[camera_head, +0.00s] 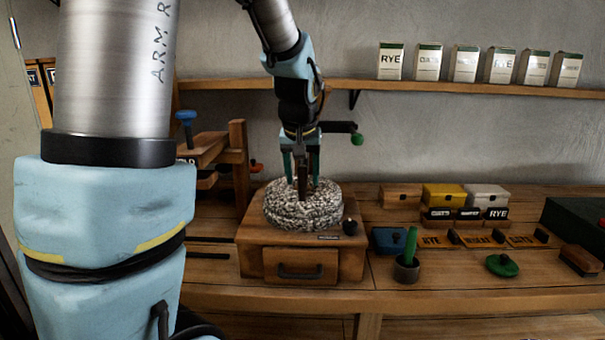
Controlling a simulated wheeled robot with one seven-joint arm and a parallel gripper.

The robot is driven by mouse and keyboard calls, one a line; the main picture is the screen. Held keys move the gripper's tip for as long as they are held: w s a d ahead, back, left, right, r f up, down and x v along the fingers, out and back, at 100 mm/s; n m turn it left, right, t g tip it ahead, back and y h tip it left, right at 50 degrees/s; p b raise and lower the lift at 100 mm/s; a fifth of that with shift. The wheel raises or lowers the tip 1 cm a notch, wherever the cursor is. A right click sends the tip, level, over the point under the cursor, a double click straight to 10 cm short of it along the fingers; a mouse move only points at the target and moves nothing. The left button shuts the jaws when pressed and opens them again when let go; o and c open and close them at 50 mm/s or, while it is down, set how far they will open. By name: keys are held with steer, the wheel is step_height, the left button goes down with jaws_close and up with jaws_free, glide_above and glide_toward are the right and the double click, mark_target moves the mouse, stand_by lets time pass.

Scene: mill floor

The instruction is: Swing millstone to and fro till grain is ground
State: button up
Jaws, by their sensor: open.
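The millstone (305,212) is a round, speckled grey stone on top of a wooden mill box (251,240) on the bench. The box has a front drawer (300,267) with a dark handle, and the drawer looks shut. A dark round knob (349,227) shows at the right front of the stone. My gripper (302,180) points down over the stone's top, with its fingers apart around the stone's middle. A dark upright piece shows between the fingers; whether they touch it I cannot tell. No grain is visible.
A green stick stands in a dark cup (407,269) right of the mill. Small boxes (443,195), labelled trays (485,238), a green lidded item (502,265) and a brush (580,260) lie farther right. A wooden frame (238,160) stands left. A shelf (450,88) holds several labelled packets.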

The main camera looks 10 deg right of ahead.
steer(key=shift+c, duration=0.2)
jaws_close()
stand_by(1.2)
